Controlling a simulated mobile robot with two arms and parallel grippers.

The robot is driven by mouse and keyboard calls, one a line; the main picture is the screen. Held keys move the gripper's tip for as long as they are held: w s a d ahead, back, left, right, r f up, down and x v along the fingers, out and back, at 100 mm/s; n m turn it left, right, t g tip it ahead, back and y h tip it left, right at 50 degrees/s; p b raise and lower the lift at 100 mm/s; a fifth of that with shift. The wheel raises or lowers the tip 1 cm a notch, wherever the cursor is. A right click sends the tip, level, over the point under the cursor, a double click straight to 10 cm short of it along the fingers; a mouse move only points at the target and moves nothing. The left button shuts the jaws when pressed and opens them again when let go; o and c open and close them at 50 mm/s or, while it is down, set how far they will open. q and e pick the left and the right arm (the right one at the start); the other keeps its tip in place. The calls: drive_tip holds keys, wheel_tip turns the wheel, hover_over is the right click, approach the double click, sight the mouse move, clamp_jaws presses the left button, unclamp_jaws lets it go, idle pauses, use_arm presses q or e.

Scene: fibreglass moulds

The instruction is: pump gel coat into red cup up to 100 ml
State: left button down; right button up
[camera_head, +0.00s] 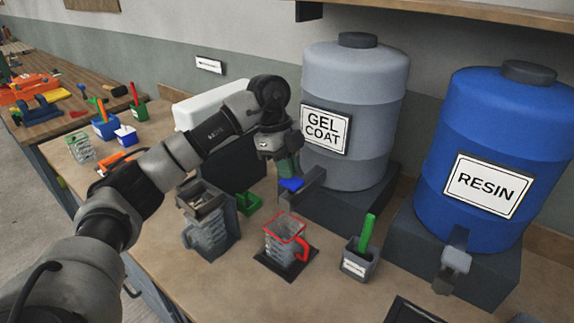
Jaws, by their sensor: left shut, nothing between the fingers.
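The grey gel coat drum (357,80), labelled GEL COAT, stands on a dark block. A blue piece (291,184) sits on the tap at the block's front left. My left gripper (288,172) is shut and empty, pointing down right at this blue piece; I cannot tell whether it touches. The red cup (284,229), a clear measuring cup with a red rim and handle, stands upright on a dark flat pad (270,272) in front of the tap. Its fill level cannot be read, and no stream is visible. My right gripper is not in view.
A blue RESIN drum (500,130) stands at the right. A grey jug (207,228) is left of the red cup. A small cup with a green stick (360,262) is to its right. A green container (248,203) lies behind. Bare bench (225,292) shows in front.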

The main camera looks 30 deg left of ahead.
sight(287, 181)
use_arm(q)
wheel_tip(287, 181, down, 3)
drive_tip(key=shift+f+b, duration=0.1)
drive_tip(key=shift+b, duration=0.35)
drive_tip(key=shift+s, duration=0.1)
drive_tip(key=shift+f, duration=0.15)
idle(0.6)
idle(0.8)
